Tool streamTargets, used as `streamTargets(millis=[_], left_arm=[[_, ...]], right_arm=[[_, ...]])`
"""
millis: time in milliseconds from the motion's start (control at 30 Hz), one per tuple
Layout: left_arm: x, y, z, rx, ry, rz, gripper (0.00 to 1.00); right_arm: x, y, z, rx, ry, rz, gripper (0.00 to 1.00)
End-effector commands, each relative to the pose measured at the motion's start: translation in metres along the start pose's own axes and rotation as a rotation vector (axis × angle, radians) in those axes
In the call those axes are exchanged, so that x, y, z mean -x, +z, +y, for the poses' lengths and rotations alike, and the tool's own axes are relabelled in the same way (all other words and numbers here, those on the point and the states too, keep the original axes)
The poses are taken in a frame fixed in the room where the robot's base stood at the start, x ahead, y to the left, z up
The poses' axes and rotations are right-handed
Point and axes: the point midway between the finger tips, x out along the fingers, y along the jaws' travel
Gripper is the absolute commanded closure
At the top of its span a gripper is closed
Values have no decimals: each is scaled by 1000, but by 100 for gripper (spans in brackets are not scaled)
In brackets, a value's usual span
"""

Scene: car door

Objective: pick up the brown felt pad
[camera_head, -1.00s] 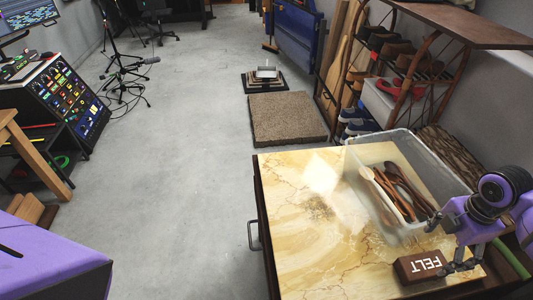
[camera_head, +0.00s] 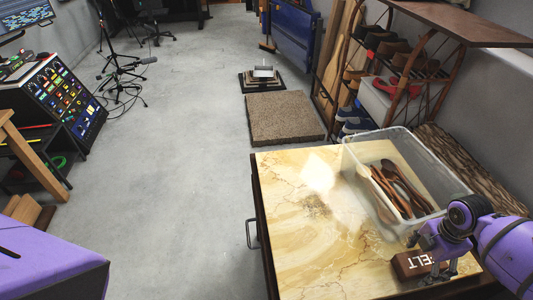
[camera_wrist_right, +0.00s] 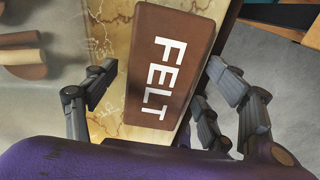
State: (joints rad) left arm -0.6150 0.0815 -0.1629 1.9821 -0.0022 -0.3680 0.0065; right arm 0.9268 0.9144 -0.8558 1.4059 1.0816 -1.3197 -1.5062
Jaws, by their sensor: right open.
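The brown felt pad (camera_head: 406,267), a block with white FELT lettering, lies on the marble-patterned top at its near right part. My right gripper (camera_head: 432,254) is over it, with one finger on either side, and hides part of the lettering. In the right wrist view the pad (camera_wrist_right: 170,62) lies between the two spread fingers of the open gripper (camera_wrist_right: 160,68). A gap shows at the left finger; the right finger is close to the pad's edge, and I cannot tell if it touches. My left gripper is not in view.
A clear plastic bin (camera_head: 428,163) with several wooden spoons (camera_head: 394,190) stands just behind the pad on the marble top (camera_head: 310,255). A shoe rack (camera_head: 420,75) stands against the right wall. The left part of the marble top is clear.

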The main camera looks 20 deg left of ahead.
Motion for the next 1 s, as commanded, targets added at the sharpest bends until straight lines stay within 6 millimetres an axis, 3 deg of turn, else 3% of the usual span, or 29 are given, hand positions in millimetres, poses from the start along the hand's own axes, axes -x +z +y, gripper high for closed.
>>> streamTargets(millis=[233, 633, 867, 1000], left_arm=[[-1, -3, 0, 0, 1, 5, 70], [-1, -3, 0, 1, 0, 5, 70], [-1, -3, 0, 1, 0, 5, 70], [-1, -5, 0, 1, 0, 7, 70]], right_arm=[[-2, 0, 0, 1, 2, -1, 23], [-1, 0, 0, 0, 2, -1, 73], [0, 0, 1, 0, 2, -1, 73], [17, 1, 2, 1, 5, -2, 73]])
